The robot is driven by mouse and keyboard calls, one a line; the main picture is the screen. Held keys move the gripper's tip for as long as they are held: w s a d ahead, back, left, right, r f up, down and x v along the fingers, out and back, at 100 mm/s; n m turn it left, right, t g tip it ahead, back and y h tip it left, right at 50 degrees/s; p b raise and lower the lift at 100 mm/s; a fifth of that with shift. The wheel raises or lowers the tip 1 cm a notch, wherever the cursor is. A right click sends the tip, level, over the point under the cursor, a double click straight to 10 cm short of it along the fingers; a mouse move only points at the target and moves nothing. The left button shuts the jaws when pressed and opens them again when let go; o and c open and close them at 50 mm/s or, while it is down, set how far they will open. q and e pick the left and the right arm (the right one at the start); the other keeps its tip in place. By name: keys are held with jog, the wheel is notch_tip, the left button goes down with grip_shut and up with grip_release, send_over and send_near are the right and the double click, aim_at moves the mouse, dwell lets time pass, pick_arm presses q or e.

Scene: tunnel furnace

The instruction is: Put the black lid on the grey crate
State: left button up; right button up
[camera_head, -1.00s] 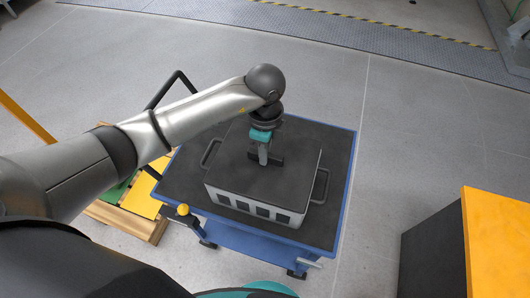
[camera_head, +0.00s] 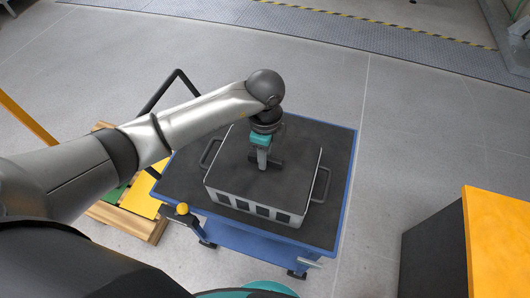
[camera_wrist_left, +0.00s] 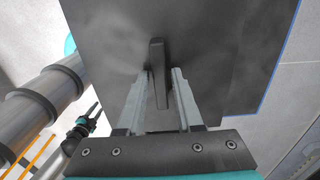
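The grey crate (camera_head: 245,204) stands on the cart's dark top, with a loop handle at each side and dark openings along its front. The flat black lid (camera_head: 235,175) covers its top, lined up with the walls; I cannot tell whether a thin gap remains. My left gripper (camera_head: 262,161) points down at the middle of the lid.
The blue-edged cart (camera_head: 335,190) has free room around the crate. A wooden pallet (camera_head: 140,225) with yellow and green boards is at the left. A black and orange block (camera_head: 495,235) stands at the right. The floor between is clear.

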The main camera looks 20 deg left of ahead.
pick_arm(q)
jog(key=shift+o, duration=0.9)
jog(key=shift+r, duration=0.2)
notch_tip(320, 180, up, 13)
jog(key=p, duration=0.1)
jog(key=shift+p, duration=0.4)
jog(key=shift+f, duration=0.1)
